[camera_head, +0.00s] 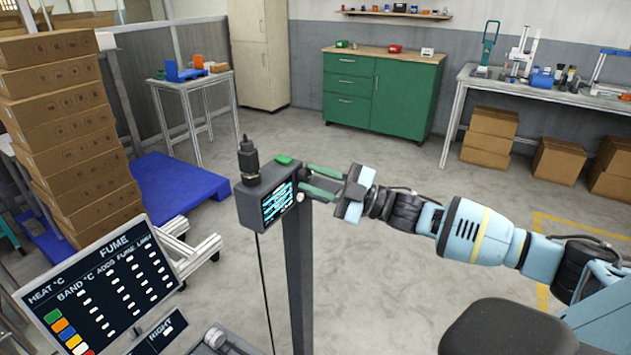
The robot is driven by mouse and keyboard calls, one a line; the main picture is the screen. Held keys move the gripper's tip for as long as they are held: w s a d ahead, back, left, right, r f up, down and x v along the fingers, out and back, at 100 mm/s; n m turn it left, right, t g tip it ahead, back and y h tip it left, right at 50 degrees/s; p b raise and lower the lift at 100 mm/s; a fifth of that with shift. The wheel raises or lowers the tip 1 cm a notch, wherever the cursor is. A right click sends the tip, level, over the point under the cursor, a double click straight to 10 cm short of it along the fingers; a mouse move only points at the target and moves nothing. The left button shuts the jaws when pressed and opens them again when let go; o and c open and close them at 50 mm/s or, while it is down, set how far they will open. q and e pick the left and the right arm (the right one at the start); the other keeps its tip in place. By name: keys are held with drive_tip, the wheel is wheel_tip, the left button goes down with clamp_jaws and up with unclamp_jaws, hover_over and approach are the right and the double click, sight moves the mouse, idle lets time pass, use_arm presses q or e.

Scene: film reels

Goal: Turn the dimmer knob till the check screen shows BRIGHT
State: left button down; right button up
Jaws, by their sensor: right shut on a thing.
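A dark box (250,206) stands on a grey post (298,270) in the middle of the head view. Its front has a small lit screen (277,203) with pale blue lines too small to read; I cannot make out the word BRIGHT. My right gripper (307,178) reaches in from the right, its two green fingers at the box's right side. It is shut on a small part there, apparently the dimmer knob, mostly hidden by the fingers and the box edge. My left gripper is not in view.
A black fitting (248,160) with a hanging cable and a green button (284,160) top the box. A tilted FUME board (100,285) stands at lower left. Stacked cartons (65,130) and a blue pallet (180,185) are behind it. Floor beyond the post is clear.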

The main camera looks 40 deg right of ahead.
drive_tip(key=shift+n+g, duration=0.4)
drive_tip(key=shift+n, duration=0.2)
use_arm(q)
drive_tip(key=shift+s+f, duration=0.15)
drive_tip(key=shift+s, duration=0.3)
use_arm(e)
drive_tip(key=o, duration=1)
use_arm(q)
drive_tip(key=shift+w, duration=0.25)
use_arm(e)
drive_tip(key=shift+s+d+f, duration=0.2)
drive_tip(key=shift+s+d, duration=0.2)
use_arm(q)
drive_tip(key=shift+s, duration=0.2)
use_arm(e)
drive_tip(key=v, duration=0.6)
drive_tip(key=shift+s+d, duration=0.2)
drive_tip(key=shift+s, duration=0.05)
